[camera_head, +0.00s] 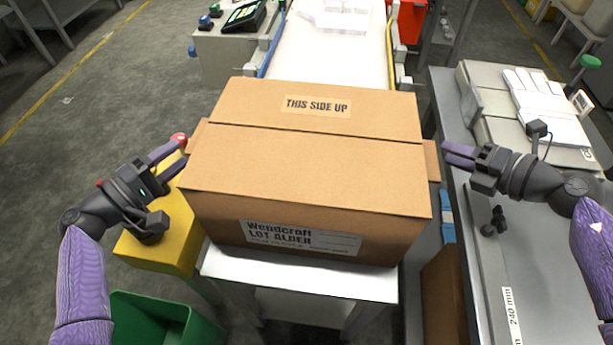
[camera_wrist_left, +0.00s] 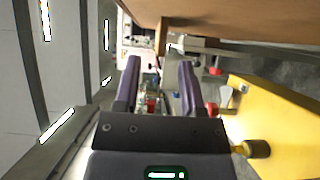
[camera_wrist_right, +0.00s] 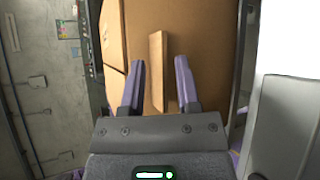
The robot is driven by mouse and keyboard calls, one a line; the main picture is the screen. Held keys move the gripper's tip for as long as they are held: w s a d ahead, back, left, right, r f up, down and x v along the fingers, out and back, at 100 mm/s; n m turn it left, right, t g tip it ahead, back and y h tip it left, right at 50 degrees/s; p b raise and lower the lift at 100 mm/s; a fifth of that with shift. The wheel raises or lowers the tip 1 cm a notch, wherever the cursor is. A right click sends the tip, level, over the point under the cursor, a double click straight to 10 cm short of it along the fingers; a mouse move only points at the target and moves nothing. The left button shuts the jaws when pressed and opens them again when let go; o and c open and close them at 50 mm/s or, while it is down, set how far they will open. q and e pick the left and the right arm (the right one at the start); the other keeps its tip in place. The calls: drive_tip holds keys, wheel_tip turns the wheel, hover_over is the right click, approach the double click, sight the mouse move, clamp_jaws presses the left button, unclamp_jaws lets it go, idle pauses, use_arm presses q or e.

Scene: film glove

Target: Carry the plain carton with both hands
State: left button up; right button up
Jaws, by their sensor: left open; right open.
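The plain carton (camera_head: 310,170) is a large brown box with a "THIS SIDE UP" label on top and a "Wendcraft LOT ALDER" label on its front. It sits upright on a white stand (camera_head: 300,277). A small tab sticks out on each side. My left gripper (camera_head: 177,155) is open and empty beside the carton's left side. In the left wrist view the carton (camera_wrist_left: 240,20) passes above its fingers (camera_wrist_left: 158,80). My right gripper (camera_head: 450,155) is open just right of the right tab.
A yellow box (camera_head: 160,250) with a red button stands left of the stand, above a green bin (camera_head: 165,318). A grey bench (camera_head: 510,265) with a machine (camera_head: 530,110) is at the right. A conveyor (camera_head: 328,55) lies behind the carton. Open floor (camera_head: 90,110) shows at the left.

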sight(187, 148)
use_arm(q)
drive_tip(key=shift+x, duration=1.65)
use_arm(e)
drive_tip(key=shift+x, duration=1.65)
use_arm(q)
drive_tip(key=c, duration=0.5)
use_arm(e)
drive_tip(key=c, duration=0.5)
use_arm(q)
clamp_jaws()
use_arm(e)
clamp_jaws()
drive_tip(key=shift+d, duration=0.1)
